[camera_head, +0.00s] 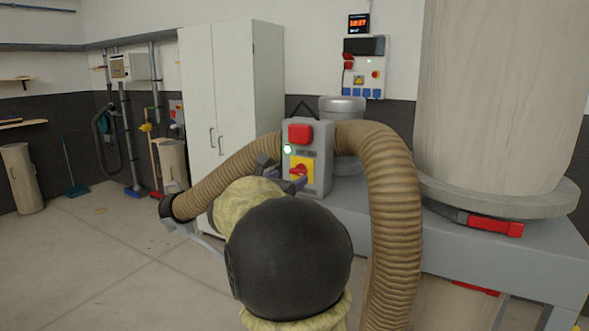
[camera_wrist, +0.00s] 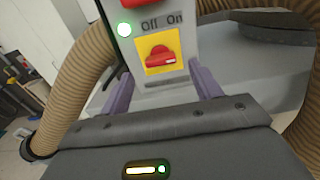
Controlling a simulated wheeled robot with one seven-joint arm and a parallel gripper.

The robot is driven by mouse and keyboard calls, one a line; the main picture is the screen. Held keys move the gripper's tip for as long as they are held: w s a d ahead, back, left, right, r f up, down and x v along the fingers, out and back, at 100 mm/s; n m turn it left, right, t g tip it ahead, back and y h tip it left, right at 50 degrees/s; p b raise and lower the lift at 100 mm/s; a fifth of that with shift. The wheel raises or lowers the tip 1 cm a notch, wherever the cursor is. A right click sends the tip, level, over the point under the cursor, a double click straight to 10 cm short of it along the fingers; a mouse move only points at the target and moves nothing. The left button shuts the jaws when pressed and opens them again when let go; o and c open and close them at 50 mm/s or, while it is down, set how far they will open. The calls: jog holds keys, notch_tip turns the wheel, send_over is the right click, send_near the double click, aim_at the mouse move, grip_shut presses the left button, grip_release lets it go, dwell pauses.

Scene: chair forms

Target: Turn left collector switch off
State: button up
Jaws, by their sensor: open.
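The collector switch is a red rotary knob (camera_wrist: 160,58) on a yellow plate, also seen in the head view (camera_head: 301,172). It sits on a grey control box (camera_head: 319,150) with a red part on top. In the wrist view, "Off" and "On" are printed above the plate, and a pale mark shows on the knob's right side. A green light (camera_wrist: 124,30) glows to the plate's left. My gripper (camera_wrist: 162,74) is open, its two purple fingers just below and on either side of the knob. In the head view my gripper (camera_head: 281,174) is partly hidden by my arm.
A ribbed brown hose (camera_head: 393,210) arches from behind the box down the right; another hose length (camera_head: 228,172) runs left. A large pale drum (camera_head: 500,90) stands on the grey collector body (camera_head: 490,245) at right. A white cabinet (camera_head: 232,95) stands behind; floor at left is open.

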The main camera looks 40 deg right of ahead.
aim_at(296, 173)
jog(key=p+x, duration=0.1)
jog(key=x, duration=0.3)
jog(key=shift+w+d, duration=0.1)
jog(key=shift+d, duration=0.1)
jog(key=c, duration=1)
